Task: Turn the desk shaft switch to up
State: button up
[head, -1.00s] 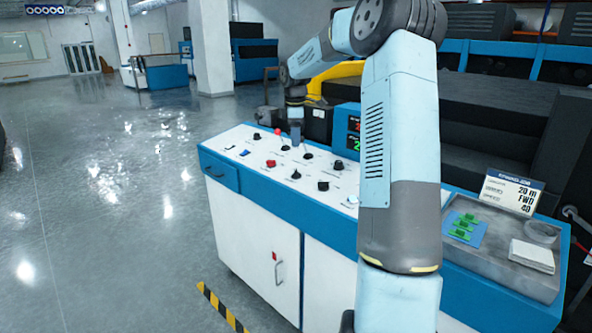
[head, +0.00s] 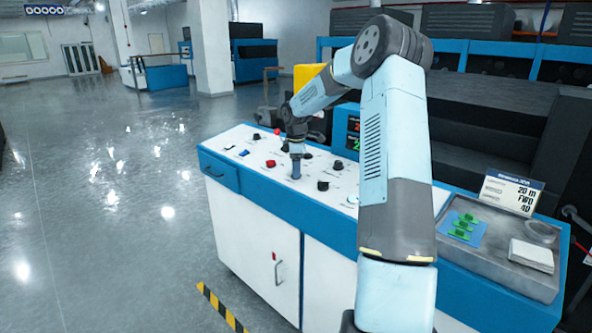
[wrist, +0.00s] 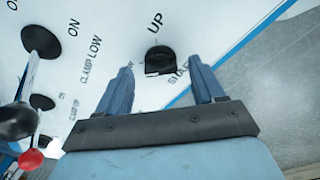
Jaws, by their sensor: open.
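The black switch knob (wrist: 160,60) sits on the white desk panel in the wrist view, with the label "UP" printed beside it. A second label by it is partly covered by a finger, and which way the knob points is hard to tell. My gripper (wrist: 161,65) is open, with one blue finger on each side of the knob in the picture. No contact is visible. In the head view my gripper (head: 296,172) points down over the front-left part of the panel and hides this knob.
Other black knobs (wrist: 42,40) and a red button (wrist: 30,158) stand left of my gripper in the wrist view. Open floor lies left.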

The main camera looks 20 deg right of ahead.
jog(key=shift+f, duration=0.7)
jog(key=shift+c, duration=0.2)
jog(key=shift+w, duration=0.1)
jog(key=c, duration=1)
